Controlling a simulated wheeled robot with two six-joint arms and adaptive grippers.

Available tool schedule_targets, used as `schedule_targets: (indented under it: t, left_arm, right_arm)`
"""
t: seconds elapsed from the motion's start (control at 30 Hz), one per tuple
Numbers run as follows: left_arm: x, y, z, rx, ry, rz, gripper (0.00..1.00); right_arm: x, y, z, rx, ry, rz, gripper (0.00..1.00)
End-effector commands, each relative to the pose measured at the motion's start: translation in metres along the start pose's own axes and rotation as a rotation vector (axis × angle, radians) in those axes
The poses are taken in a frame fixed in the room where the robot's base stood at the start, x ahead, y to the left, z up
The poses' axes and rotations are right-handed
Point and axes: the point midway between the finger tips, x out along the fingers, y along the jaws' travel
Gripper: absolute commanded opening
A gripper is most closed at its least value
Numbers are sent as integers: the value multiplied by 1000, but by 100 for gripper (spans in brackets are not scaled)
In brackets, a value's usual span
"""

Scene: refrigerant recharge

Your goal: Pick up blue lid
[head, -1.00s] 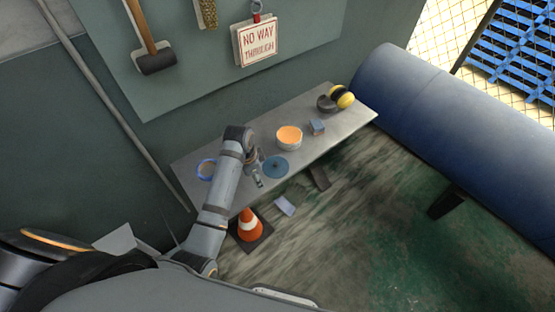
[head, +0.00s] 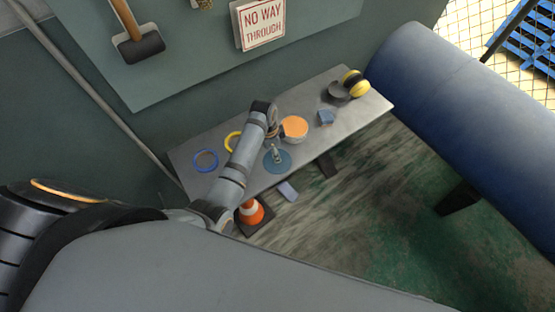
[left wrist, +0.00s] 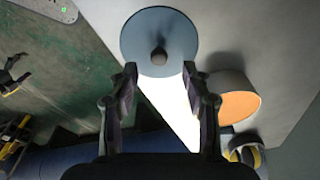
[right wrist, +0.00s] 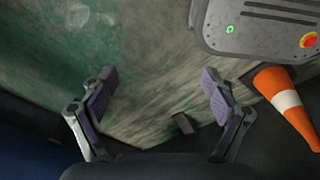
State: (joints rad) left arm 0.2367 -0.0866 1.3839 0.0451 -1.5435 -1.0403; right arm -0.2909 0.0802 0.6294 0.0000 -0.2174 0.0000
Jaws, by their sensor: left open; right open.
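The blue lid (head: 284,167) is a flat round disc lying on the grey bench near its front edge. In the left wrist view the lid (left wrist: 179,30) lies ahead of the fingertips, with its dark round knob (left wrist: 159,56) between them in the picture. My left gripper (head: 276,153) is over the lid in the head view and partly hides it. It is open and empty, and the left wrist view shows its two fingers (left wrist: 158,72) apart. My right gripper (right wrist: 159,80) is open and empty above the green floor.
A traffic cone (head: 250,211) stands on the floor in front.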

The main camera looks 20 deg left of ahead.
Motion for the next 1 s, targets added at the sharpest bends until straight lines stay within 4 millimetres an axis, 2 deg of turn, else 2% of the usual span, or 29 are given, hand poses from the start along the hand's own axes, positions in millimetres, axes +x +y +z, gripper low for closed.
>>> schedule_targets:
  t: [0.03,0.13,0.27,0.4,0.5,0.87,1.0]
  left_arm:
    - [7,1,1,0,-3,5,48]
    - [25,0,1,0,-2,4,48]
    - [42,0,1,-1,-1,3,48]
    - [44,0,1,-1,-1,1,48]
    - [44,0,1,-1,-1,1,48]
    - [44,0,2,-1,-1,2,1]
    - [44,0,2,-1,-1,1,0]
  right_arm:
    - [-4,1,-10,0,15,0,88]
    - [-5,1,-14,1,19,1,88]
    - [-4,1,4,0,-9,0,88]
    - [-5,0,24,-2,-39,0,88]
    - [-5,0,24,-2,-40,0,88]
    - [-4,0,10,-1,-16,0,88]
    - [-4,0,10,-1,-16,0,88]
